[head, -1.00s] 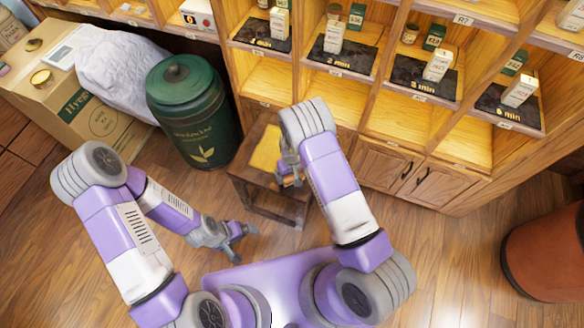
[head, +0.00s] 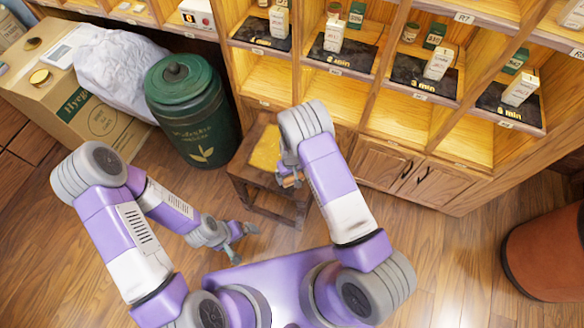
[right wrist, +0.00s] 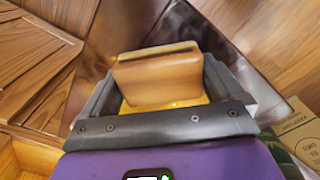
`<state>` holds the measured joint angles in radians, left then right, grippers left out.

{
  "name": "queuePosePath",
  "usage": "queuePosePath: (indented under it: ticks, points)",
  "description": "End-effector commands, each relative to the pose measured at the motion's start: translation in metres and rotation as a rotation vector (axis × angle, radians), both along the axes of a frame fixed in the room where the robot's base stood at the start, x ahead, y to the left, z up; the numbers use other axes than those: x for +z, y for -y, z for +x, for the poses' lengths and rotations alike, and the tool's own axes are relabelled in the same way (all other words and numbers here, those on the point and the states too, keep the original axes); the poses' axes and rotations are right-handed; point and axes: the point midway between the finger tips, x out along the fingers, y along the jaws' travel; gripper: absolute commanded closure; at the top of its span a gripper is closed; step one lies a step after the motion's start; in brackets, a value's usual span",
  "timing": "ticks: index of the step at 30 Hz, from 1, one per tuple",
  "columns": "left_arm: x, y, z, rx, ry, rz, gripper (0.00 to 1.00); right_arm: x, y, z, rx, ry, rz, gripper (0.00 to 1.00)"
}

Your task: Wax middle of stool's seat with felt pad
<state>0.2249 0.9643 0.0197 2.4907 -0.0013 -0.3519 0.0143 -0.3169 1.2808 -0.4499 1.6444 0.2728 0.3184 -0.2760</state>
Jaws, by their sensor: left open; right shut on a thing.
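The wooden stool (head: 243,172) stands between the green canister and the shelf cabinet, with a yellow patch (head: 266,150) on the middle of its seat. My right gripper (head: 290,179) is over the right part of the seat, shut on a tan wooden-backed block, which I take for the felt pad (right wrist: 158,78). A dark line runs along the block's upper edge in the right wrist view. Yellow shows just below the block there. Whether the pad touches the seat I cannot tell. My left gripper (head: 240,240) is open and empty, low in front of the stool.
The green canister (head: 190,115) stands close to the stool's left. A cardboard box (head: 100,120) with a crumpled white bag (head: 115,70) is farther left. The cabinet (head: 395,172) stands behind and right. Open floor (head: 450,250) lies to the right, before a brown pot (head: 550,255).

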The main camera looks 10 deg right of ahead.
Motion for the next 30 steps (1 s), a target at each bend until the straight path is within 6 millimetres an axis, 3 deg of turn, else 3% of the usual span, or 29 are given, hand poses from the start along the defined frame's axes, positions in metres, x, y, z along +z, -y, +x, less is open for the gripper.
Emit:
queuePosePath:
  ticks: [2,3,21,30]
  points:
    - [0.008,0.000,0.000,0.000,0.000,0.000,0.00,0.007,0.000,0.000,0.000,-0.001,0.000,0.30]
    - [0.011,0.000,0.000,0.000,0.000,0.000,0.00,0.021,-0.001,0.000,0.000,0.003,0.002,0.30]
    - [0.049,0.000,0.000,0.000,0.000,0.000,0.00,0.073,0.001,-0.001,-0.001,0.000,0.001,0.30]
    - [0.053,0.000,0.000,0.000,0.000,0.000,0.00,0.080,0.001,-0.001,-0.001,0.000,0.000,0.30]
